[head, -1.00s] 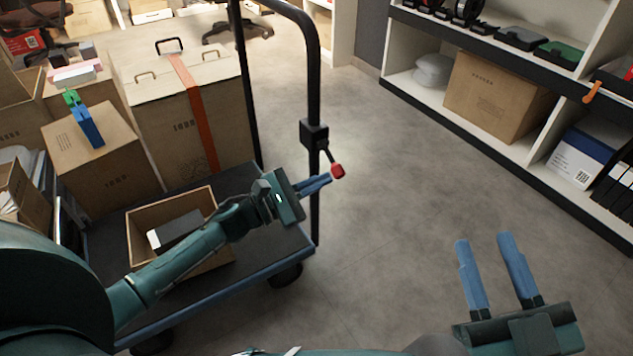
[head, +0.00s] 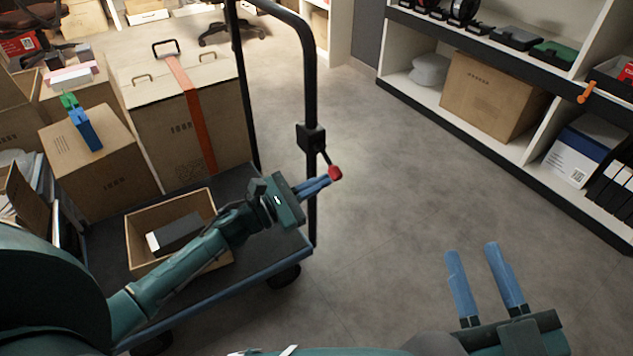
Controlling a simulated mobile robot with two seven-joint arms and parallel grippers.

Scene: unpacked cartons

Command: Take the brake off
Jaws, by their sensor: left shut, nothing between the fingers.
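The brake lever with its red knob (head: 335,173) hangs from a black block (head: 311,138) on the upright of the cart's handle (head: 311,85). The lever slants down to the right from the block. My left gripper (head: 328,181) is shut and empty, with its blue fingertips right at the lower left of the red knob. I cannot tell whether they touch it. My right gripper (head: 472,262) is open and empty above the floor at the lower right. The cart (head: 283,262) has a dark deck with a blue edge.
An open carton (head: 137,258) with a dark and white item inside sits on the deck under my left arm. A large strapped carton (head: 150,125) stands behind it. Shelves (head: 450,125) line the right. The floor (head: 400,190) between is clear.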

